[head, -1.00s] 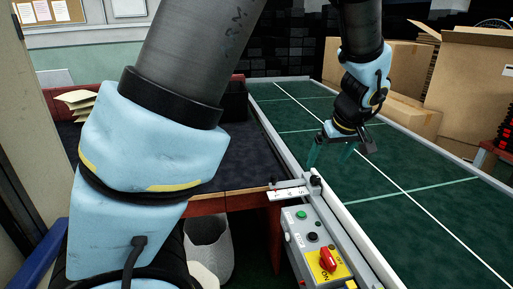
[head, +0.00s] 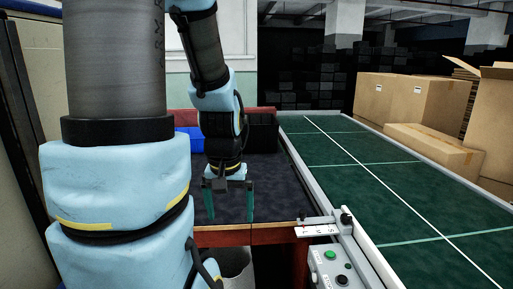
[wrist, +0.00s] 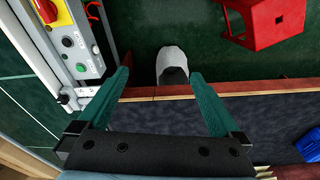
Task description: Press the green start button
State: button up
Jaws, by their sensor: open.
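The green start button (head: 330,255) is on top of a grey control box (head: 322,268) beside the conveyor, with a black button (head: 342,280) nearer to me. My gripper (head: 229,208) points down over the dark table, left of the box and farther away; its green fingers are apart with nothing between them. In the wrist view the green button (wrist: 80,67) is left of my open gripper (wrist: 159,75), outside the left finger. No finger touches it.
The green conveyor (head: 378,180) runs along the right, with cardboard boxes (head: 432,145) beyond. A metal bracket (head: 318,229) stands near the button. The wrist view shows a white bin (wrist: 172,60), a red crate (wrist: 270,20) and a red-yellow switch (wrist: 47,10).

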jog(key=shift+s+a, duration=0.2)
jog(key=shift+a, duration=0.1)
grip_shut()
dwell(0.7)
dwell(0.9)
